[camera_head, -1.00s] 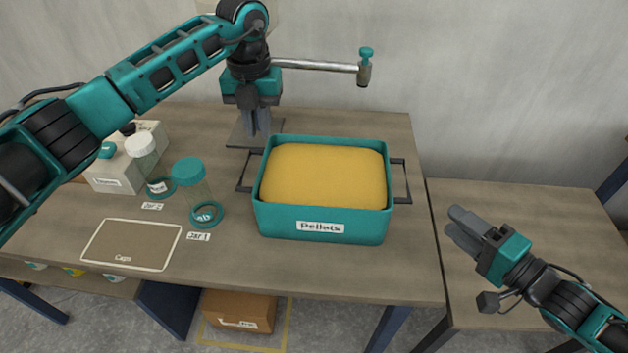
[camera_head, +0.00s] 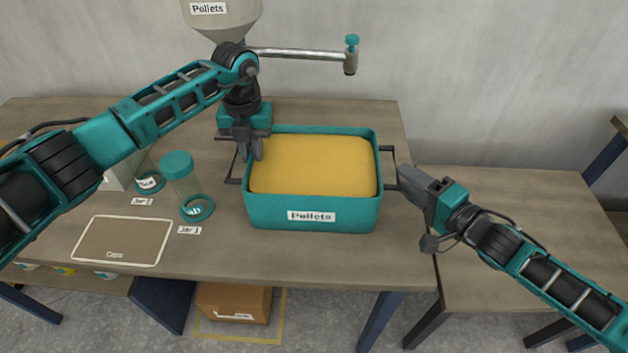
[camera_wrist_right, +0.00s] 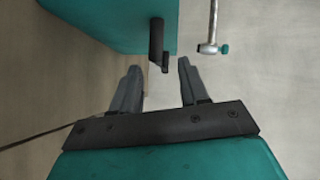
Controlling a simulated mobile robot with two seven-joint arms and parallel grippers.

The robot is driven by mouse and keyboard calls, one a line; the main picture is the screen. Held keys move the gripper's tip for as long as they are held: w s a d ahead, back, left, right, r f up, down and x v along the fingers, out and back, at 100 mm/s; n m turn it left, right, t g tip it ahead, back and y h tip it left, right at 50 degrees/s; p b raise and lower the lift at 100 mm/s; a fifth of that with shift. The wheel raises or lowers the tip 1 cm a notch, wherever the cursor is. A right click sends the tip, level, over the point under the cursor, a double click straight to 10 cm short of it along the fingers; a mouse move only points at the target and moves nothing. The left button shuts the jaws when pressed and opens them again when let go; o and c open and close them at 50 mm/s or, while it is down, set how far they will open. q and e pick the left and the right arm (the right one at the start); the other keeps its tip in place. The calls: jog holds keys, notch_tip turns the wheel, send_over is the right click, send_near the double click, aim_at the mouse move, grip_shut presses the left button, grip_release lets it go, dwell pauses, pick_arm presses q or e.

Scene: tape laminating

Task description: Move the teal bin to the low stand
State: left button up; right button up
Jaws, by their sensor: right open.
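The teal bin (camera_head: 312,212), labelled Pellets and full of yellow pellets, sits upright on the higher table, with a dark handle at each side. My left gripper (camera_head: 250,154) points down at the bin's left handle (camera_head: 233,180); whether its fingers are parted or closed on the handle is unclear. My right gripper (camera_head: 403,178) is open beside the right handle (camera_head: 388,150). In the right wrist view the handle (camera_wrist_right: 156,40) lies just ahead of and between the parted fingertips (camera_wrist_right: 160,66). The low stand (camera_head: 540,200) is the lower wooden surface at right, with its top clear.
A hopper (camera_head: 222,20) and metal pipe (camera_head: 300,54) stand behind. A cardboard box (camera_head: 233,300) is on the floor below.

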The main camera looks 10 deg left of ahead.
aim_at(259, 186)
pick_arm(q)
jog(key=shift+f, duration=1.85)
pick_arm(e)
jog(key=shift+x, duration=1.8)
pick_arm(q)
grip_shut()
pick_arm(e)
jog(key=c, duration=0.3)
grip_shut()
pick_arm(q)
jog(key=shift+w+r, duration=0.15)
jog(key=shift+r, duration=0.05)
pick_arm(e)
jog(key=shift+w+a+r, duration=0.1)
jog(key=shift+r, duration=0.1)
